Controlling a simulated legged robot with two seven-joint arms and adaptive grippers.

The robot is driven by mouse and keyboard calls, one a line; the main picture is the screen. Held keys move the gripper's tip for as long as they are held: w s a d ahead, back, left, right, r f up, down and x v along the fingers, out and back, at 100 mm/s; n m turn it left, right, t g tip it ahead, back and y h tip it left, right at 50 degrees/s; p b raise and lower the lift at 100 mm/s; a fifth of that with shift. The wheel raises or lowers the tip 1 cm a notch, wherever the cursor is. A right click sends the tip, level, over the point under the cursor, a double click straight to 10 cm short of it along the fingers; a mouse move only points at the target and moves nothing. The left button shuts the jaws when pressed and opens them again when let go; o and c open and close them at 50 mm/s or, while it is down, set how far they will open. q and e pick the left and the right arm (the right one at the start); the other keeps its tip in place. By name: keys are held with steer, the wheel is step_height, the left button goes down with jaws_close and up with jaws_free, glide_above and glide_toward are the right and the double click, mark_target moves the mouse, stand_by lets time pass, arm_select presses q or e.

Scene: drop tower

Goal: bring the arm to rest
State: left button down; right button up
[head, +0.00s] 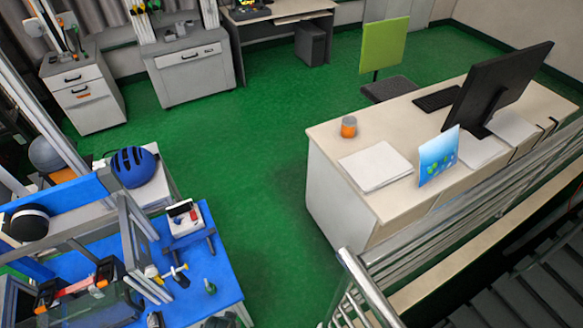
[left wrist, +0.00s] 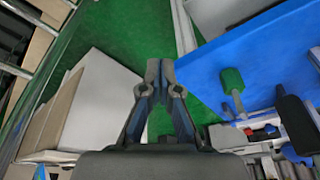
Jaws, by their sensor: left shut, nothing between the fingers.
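My left gripper (left wrist: 160,70) shows in the left wrist view, at the middle of the picture. Its two fingers meet at the tips with nothing between them. It hangs in free space, with green floor (left wrist: 203,88) beyond it. The blue bench top (left wrist: 265,55) lies to its right and a white desk side (left wrist: 95,100) to its left. I cannot make out either gripper clearly in the head view. My right gripper shows in no view.
In the head view, a blue bench (head: 215,265) with tools stands at lower left. A desk (head: 400,115) with a monitor (head: 500,85) stands at right, behind a metal railing (head: 470,220). Green floor (head: 270,140) between them is clear. A green-handled tool (left wrist: 232,82) lies on the bench.

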arm_select(q)
steer(key=s+a+f+g, duration=0.1)
steer(key=s+f, duration=0.3)
steer(key=f, duration=0.7)
steer(key=s+f, duration=0.4)
steer(key=f, duration=0.7)
steer(key=s+a+f, duration=0.1)
steer(key=s+f, duration=0.3)
steer(key=s, duration=0.2)
steer(key=s+a+f+g, duration=0.1)
steer(key=s+f, duration=0.3)
steer(key=s, duration=0.3)
steer(key=shift+a+f, duration=0.25)
steer(key=shift+f, duration=0.1)
steer(key=shift+s, duration=0.1)
